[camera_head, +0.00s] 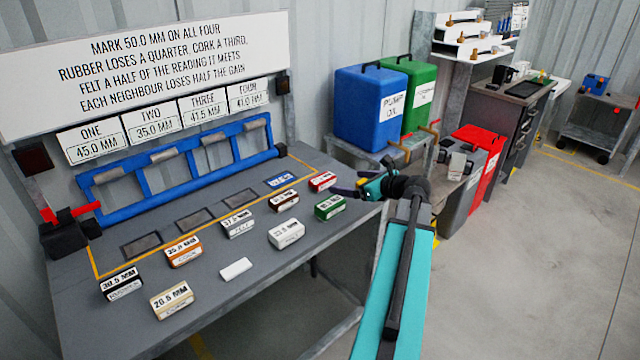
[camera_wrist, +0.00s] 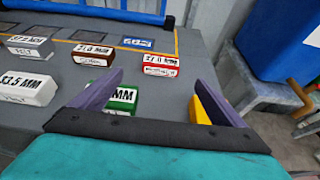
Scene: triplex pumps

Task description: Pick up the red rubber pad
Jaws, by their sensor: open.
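The red pad (camera_head: 322,181) lies on the grey bench near its right end, with a white label on it. In the wrist view the red pad (camera_wrist: 161,58) is just beyond my fingertips, roughly centred between them; its label seems to read 27.0 MM, with a smaller line I cannot read surely. My gripper (camera_head: 346,191) is at the bench's right edge, to the right of the pad. In the wrist view my gripper (camera_wrist: 160,78) has its fingers wide apart with nothing between the tips. The left finger partly covers the green pad.
The green pad (camera_head: 329,207) lies close in front of the red one, the brown pad (camera_head: 284,201) to its left. Several other labelled pads lie further left. A blue frame (camera_head: 180,160) stands along the back. A blue bin (camera_head: 368,105) stands right of the bench.

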